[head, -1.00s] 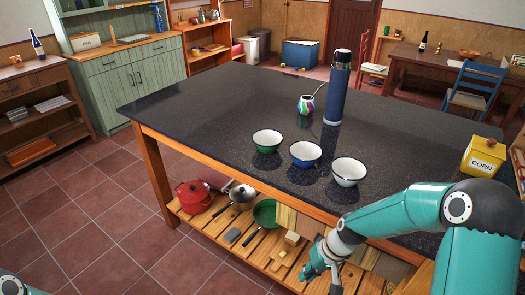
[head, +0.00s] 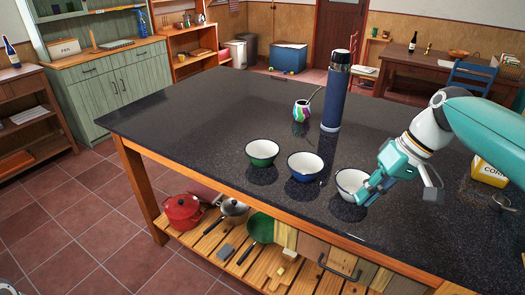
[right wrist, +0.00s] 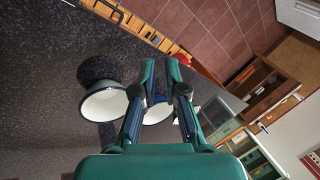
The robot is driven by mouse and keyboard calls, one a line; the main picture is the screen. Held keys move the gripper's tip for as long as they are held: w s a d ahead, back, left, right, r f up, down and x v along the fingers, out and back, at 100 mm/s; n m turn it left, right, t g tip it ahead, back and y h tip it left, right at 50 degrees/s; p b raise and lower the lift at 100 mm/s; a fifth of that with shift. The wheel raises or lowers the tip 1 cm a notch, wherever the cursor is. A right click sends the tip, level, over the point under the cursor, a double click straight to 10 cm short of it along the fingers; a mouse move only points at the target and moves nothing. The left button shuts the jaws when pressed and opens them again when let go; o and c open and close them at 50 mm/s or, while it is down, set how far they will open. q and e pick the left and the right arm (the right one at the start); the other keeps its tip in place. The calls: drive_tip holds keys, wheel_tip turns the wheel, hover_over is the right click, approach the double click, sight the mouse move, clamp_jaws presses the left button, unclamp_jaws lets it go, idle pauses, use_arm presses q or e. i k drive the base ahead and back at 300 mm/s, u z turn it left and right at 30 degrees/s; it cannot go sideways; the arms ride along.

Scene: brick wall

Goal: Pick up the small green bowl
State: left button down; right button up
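The small green bowl (head: 262,153), white inside with a dark rim, stands upright on the dark table, leftmost of three bowls in the head view. My right gripper (head: 368,192) is over the table by the white bowl (head: 349,182), two bowls to the right of the green one. I cannot make out the green bowl there. My left gripper is out of view.
The blue bowl (head: 305,167) stands between the green and white bowls. A tall blue flask (head: 335,95) and a colourful cup with a straw (head: 301,112) stand behind. A yellow corn box (head: 488,172) is at the right. The table's left part (head: 190,120) is clear.

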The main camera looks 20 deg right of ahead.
sight(261, 153)
drive_tip(key=i, duration=1.2)
drive_tip(key=u, duration=0.05)
